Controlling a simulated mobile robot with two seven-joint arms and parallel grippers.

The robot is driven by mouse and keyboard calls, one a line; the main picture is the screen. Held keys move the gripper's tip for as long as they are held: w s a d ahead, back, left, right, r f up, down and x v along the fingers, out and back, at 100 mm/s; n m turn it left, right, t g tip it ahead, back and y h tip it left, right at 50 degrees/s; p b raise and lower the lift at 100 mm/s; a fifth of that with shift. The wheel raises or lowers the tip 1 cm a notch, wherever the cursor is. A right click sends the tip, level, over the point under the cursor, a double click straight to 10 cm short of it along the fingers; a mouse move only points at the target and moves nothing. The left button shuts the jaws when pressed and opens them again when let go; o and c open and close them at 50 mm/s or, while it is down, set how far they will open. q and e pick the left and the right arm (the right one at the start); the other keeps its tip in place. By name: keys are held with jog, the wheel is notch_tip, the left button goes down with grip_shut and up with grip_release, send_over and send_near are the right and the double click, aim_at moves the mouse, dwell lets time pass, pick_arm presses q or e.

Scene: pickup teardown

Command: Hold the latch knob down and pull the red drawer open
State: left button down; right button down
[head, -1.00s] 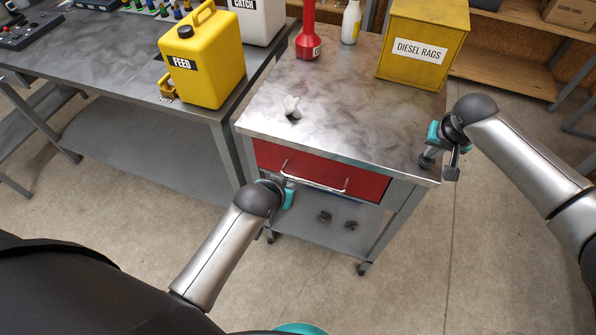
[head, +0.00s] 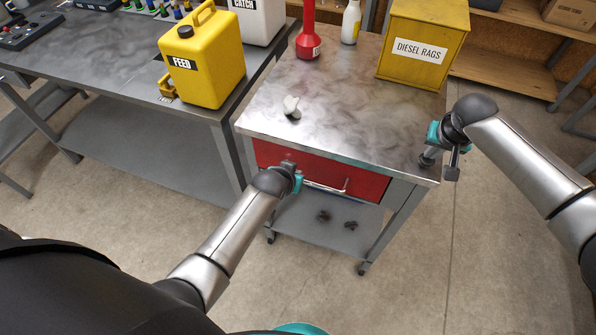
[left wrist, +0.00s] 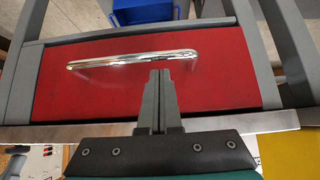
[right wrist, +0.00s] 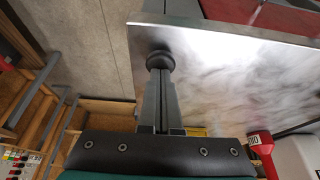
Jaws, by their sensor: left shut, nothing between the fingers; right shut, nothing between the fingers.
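The red drawer (head: 350,178) is shut under the steel top of a grey cart, with a chrome bar handle (head: 328,188) on its front. The drawer (left wrist: 75,90) and handle (left wrist: 130,60) fill the left wrist view. My left gripper (head: 290,166) is shut and empty in front of the drawer's left part. Its fingertips (left wrist: 160,74) overlap the handle's lower edge in the left wrist view; contact is unclear. The dark round latch knob (right wrist: 158,59) is by the cart top's edge. My right gripper (right wrist: 160,75) is shut, its tips at the knob; pressing cannot be told.
A red bottle (head: 307,40), a white bottle (head: 351,22) and a yellow DIESEL RAGS box (head: 425,50) stand behind. A workbench with a yellow FEED can (head: 205,70) is left. Small dark parts lie on the lower shelf.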

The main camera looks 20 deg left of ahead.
pick_arm(q)
jog(key=shift+x, duration=1.3)
pick_arm(e)
jog(key=shift+s+f, duration=0.1)
jog(key=shift+f, duration=0.05)
pick_arm(q)
jog(key=s, duration=0.8)
jog(key=shift+s, duration=0.3)
jog(key=v, duration=1)
